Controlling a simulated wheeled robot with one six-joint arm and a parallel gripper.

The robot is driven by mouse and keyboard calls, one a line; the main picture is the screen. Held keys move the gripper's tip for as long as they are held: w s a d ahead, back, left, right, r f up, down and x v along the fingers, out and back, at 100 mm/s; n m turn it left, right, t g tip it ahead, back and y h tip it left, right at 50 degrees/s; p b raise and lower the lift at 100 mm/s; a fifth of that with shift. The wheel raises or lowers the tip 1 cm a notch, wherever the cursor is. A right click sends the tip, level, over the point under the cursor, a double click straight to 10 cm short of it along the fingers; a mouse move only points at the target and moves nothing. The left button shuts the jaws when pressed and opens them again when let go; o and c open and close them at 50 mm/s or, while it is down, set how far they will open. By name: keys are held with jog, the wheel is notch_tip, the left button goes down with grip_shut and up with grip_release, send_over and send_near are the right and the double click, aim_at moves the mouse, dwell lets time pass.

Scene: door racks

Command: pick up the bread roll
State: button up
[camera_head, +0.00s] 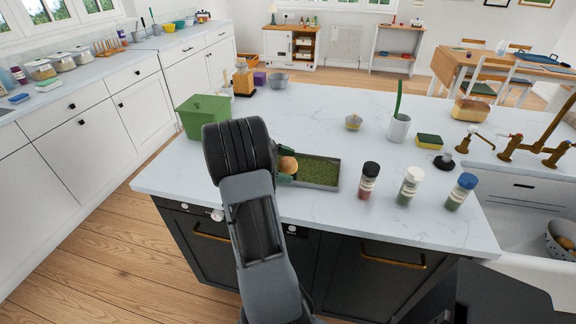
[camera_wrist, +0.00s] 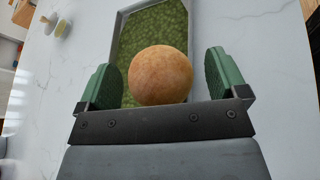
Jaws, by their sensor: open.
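The bread roll (camera_wrist: 161,75) is round and orange-brown. In the wrist view it sits between my gripper's two green fingers (camera_wrist: 165,84), with a gap showing on each side. In the head view the roll (camera_head: 288,164) shows at the left end of a shallow grey tray (camera_head: 322,186) with a green speckled bottom. My gripper (camera_head: 285,170) is open at that end of the tray, and my arm hides part of it. The tray also shows behind the roll in the wrist view (camera_wrist: 122,32). I cannot tell whether a finger touches the roll.
A green lidded box (camera_head: 203,112) stands left of my arm. Three jars, red (camera_head: 368,180), green (camera_head: 409,186) and blue-capped (camera_head: 461,191), stand right of the tray. A white cup (camera_head: 398,128), a small bowl (camera_head: 353,122) and a sponge (camera_head: 430,141) stand farther back. The counter's middle is clear.

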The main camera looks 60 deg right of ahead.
jog(key=c, duration=1.1)
jog(key=shift+o, duration=0.2)
jog(key=shift+r, duration=0.15)
